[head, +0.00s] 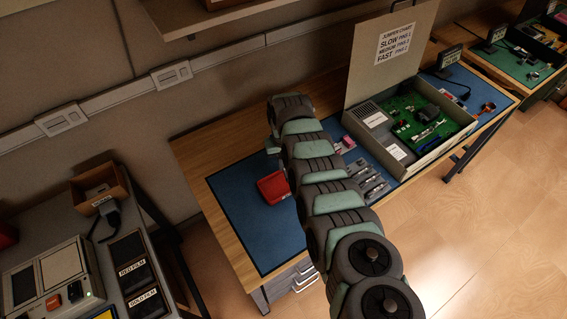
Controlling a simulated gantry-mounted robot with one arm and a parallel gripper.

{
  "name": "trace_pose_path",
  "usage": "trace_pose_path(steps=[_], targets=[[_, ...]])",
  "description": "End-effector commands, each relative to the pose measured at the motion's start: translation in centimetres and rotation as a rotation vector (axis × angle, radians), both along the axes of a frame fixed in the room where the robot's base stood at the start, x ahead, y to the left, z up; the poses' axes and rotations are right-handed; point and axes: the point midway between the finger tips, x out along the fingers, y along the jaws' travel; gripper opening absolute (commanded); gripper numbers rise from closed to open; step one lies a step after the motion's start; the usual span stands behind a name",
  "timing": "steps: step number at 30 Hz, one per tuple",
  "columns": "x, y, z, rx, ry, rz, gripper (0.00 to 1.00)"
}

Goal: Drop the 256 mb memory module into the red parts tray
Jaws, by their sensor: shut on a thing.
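The red parts tray (271,188) sits on the blue mat of the wooden bench, just left of my arm; my arm covers part of its right side. My arm reaches from the lower right up over the bench, and its far end is above and behind the tray. My gripper's fingers are hidden behind the arm, so I see neither them nor anything between them. I cannot make out the 256 mb memory module. Several small grey parts (372,184) lie on the mat right of my arm, too small to identify.
An open computer case (436,150) with a green board stands at the bench's right, its raised lid (388,60) bearing a jumper chart. A small pink item (348,143) lies nearby. The blue mat (246,232) is clear in front of the tray. A wall shelf (215,18) hangs above.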

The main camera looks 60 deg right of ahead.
Motion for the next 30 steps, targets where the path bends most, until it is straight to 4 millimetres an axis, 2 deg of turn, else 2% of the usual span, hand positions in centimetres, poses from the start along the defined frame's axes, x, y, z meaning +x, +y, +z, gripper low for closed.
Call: trace_pose_path(steps=[1,10,20,25,30], targets=[[0.0,0.0,0.0,0.0,0.0,0.0,0.08],[0.0,0.0,0.0,0.001,0.001,0.0,0.32],[0.0,0.0,0.3,0.0,0.0,0.0,0.32],[0.0,0.0,1.6,0.0,0.0,0.0,0.32],[0.2,0.0,3.9,-0.003,-0.004,0.001,0.32]])
